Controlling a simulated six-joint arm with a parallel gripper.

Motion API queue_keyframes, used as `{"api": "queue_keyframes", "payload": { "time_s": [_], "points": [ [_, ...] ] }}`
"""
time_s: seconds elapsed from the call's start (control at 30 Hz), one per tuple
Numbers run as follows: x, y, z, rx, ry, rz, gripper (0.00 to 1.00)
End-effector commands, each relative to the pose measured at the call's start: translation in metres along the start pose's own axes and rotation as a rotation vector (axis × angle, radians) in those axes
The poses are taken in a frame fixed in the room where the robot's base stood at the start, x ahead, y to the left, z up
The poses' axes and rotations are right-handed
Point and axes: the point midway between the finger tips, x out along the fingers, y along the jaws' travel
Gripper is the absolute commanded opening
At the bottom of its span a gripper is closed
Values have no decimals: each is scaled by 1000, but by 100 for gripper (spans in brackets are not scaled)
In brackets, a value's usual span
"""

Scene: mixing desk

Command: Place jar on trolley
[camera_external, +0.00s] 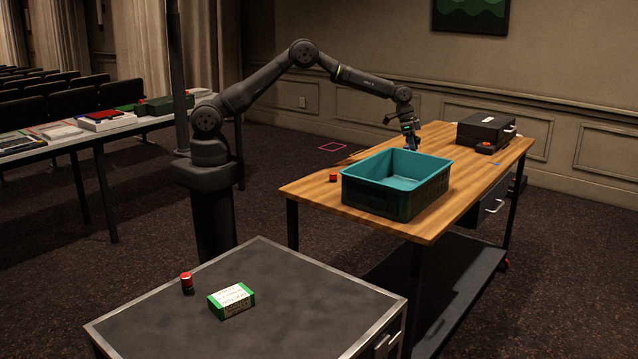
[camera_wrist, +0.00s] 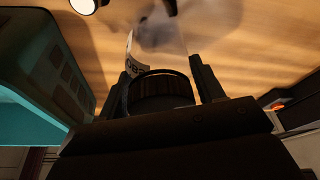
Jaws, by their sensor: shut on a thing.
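My gripper (camera_external: 410,136) is over the wooden-topped table (camera_external: 300,188), just behind the teal crate. In the wrist view my gripper (camera_wrist: 166,80) is shut around a jar with a dark ribbed lid (camera_wrist: 160,86). A pale label with dark print shows at the jar's left side. In the external view the jar is too small and covered to make out. I cannot tell whether the jar touches the tabletop. A grey-topped cabinet (camera_external: 285,285) stands in front; which piece of furniture is the trolley is not clear.
The teal crate (camera_external: 352,187) is close to my gripper; its wall also shows left in the wrist view (camera_wrist: 35,60). A black case (camera_external: 485,130) and red-topped items stand on the table. A green-white box (camera_external: 231,300) and red can (camera_external: 187,283) stand on the grey top.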

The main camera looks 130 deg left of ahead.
Motion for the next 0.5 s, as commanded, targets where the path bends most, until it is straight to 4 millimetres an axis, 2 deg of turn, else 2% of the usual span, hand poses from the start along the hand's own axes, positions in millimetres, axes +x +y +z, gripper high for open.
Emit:
{"api": "queue_keyframes", "payload": {
  "time_s": [0.3,0.33,0.43,0.5],
  "points": [
    [2,0,0,0,1,0,35],
    [3,0,1,0,1,0,63],
    [2,0,0,0,1,0,83],
    [2,0,0,0,1,0,83]
  ]
}}
